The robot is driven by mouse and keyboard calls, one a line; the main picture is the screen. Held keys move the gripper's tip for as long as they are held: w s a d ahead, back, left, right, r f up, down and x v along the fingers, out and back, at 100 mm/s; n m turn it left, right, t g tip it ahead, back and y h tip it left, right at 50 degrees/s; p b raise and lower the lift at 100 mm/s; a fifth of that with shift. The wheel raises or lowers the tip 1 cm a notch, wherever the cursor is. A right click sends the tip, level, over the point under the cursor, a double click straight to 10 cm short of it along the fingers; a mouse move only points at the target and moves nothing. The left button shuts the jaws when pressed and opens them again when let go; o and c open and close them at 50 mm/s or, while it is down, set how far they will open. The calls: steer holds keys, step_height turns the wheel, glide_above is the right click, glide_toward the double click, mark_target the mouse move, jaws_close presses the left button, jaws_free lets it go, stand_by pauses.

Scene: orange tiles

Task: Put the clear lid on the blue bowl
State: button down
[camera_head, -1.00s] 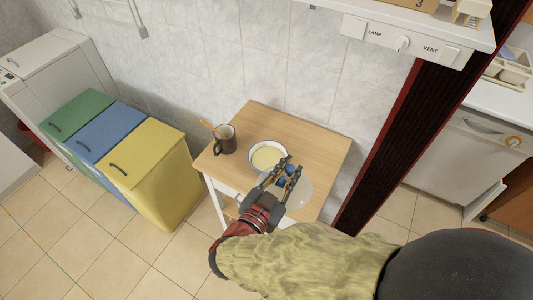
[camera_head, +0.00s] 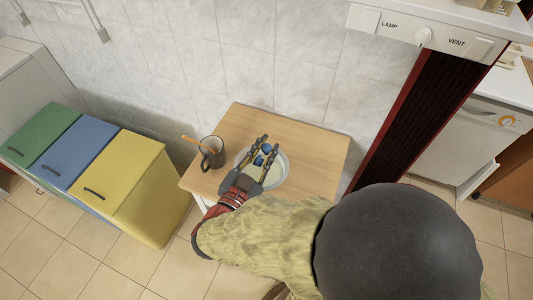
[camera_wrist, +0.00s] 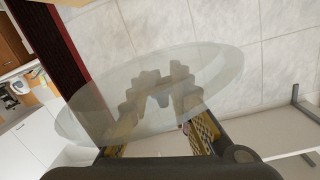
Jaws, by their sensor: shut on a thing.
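My gripper (camera_head: 268,144) is shut on the clear lid and holds it over the bowl in the head view. The lid (camera_wrist: 218,70) is a round see-through disc that fills the middle of the wrist view, with my fingers (camera_wrist: 158,92) showing through it. Whether the lid touches the rim cannot be told.
A dark mug (camera_head: 213,152) with an orange stick in it stands just left of the bowl on the wooden table (camera_head: 310,145). Yellow, blue and green bins (camera_head: 120,180) stand to the left. A dark red post (camera_head: 405,130) rises at the right.

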steer(key=shift+w+d+f+b, duration=0.1)
steer(key=shift+w+f+b, duration=0.9)
steer(key=shift+f, duration=0.6)
steer(key=shift+w+a+f+b, duration=0.1)
steer(key=shift+w+f+b, duration=0.55)
steer(key=shift+w+f, duration=0.75)
steer(key=shift+w+d+f+b, duration=0.1)
steer(key=shift+w+f+b, duration=0.75)
steer(key=shift+f, duration=1)
steer(key=shift+f, duration=0.5)
steer(key=c, duration=1.6)
jaws_free()
steer(key=shift+c, duration=0.2)
steer(key=shift+r, duration=0.1)
